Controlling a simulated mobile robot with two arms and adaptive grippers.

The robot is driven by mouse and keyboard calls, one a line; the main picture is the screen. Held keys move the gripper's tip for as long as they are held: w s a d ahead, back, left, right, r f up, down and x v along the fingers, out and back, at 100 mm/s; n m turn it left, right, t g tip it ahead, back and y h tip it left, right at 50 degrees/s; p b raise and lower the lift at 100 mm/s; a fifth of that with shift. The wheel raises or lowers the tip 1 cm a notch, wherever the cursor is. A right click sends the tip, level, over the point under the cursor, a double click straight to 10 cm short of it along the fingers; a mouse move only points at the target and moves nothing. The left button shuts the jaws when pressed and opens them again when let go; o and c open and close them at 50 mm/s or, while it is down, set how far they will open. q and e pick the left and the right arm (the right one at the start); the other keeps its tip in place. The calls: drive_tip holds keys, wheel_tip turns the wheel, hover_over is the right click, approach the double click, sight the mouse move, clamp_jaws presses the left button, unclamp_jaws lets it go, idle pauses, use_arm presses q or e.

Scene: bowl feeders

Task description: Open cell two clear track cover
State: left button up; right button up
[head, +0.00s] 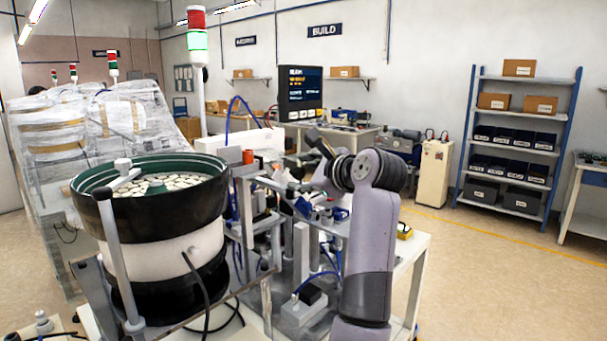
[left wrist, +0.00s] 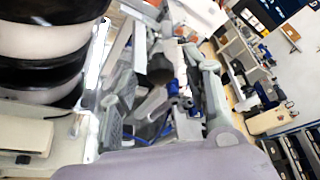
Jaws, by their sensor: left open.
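The cell's bowl feeder (head: 150,205) stands at the left in the head view, full of pale round parts. A grey track assembly (head: 268,185) runs out from its right side. I cannot make out a clear cover on the track. My left gripper (head: 319,143) is small and dark at the end of my grey arm, above and behind the track. It is open, and I see nothing in it. My arm hides part of the station. My right gripper is out of view.
A red, white and green light tower (head: 197,40) rises behind the bowl. A monitor (head: 300,88) stands behind the station. Wrapped machines (head: 70,130) stand at the back left. A shelf rack (head: 520,140) is at the right, with open floor (head: 480,270) before it.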

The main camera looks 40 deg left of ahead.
use_arm(q)
drive_tip(key=v, duration=0.7)
drive_tip(key=shift+d, duration=0.1)
